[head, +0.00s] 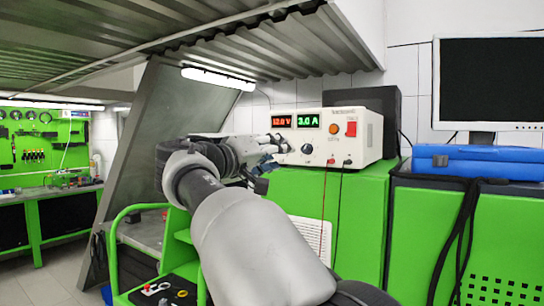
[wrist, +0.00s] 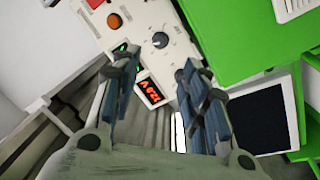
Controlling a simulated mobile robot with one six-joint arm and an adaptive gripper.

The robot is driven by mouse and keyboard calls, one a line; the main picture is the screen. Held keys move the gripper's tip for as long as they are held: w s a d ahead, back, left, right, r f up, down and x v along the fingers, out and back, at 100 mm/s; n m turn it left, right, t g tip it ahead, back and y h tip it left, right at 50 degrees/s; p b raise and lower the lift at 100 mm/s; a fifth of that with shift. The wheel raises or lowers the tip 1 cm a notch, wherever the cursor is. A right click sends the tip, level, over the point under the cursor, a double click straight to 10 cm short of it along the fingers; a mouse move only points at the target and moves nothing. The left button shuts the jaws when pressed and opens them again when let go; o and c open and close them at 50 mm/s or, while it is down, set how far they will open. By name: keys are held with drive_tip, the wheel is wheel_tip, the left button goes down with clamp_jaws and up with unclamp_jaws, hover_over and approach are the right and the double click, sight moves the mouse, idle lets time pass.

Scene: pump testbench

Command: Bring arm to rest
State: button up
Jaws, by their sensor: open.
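My arm reaches forward from the bottom of the head view toward a white power supply on a green cabinet. My gripper (wrist: 163,85) is open and empty in the wrist view, with its two blue-grey fingers apart. In the head view the gripper (head: 277,150) is by the left front of the power supply (head: 352,137); I cannot tell whether it touches. The supply's displays are lit, reading about 12.0 V and 3.0 A. Its knob (wrist: 160,40) and orange button (wrist: 114,21) show beyond the fingers in the wrist view.
The green cabinet (head: 365,215) stands below the supply, with red and black leads hanging down its front. A blue case (head: 475,162) and a monitor (head: 490,85) are at the right. A ribbed metal shelf (head: 255,50) hangs overhead. A green cart (head: 120,235) stands at the lower left.

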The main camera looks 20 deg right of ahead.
drive_tip(key=s+d+f+n+g+y, duration=0.1)
drive_tip(key=s+f+n+g+y, duration=0.2)
drive_tip(key=s+f+y, duration=1.05)
drive_tip(key=s+a+f+g, duration=0.1)
drive_tip(key=s+a+f, duration=0.4)
drive_tip(key=s+f, duration=0.7)
drive_tip(key=s+a+f+g+y, duration=0.1)
drive_tip(key=s+a+f, duration=0.4)
drive_tip(key=s+f, duration=0.7)
wheel_tip(320, 180, down, 3)
drive_tip(key=shift+s+a+r+m+g, duration=0.1)
drive_tip(key=shift+s+a+m+g, duration=0.1)
drive_tip(key=shift+m+g, duration=0.1)
drive_tip(key=shift+y, duration=0.25)
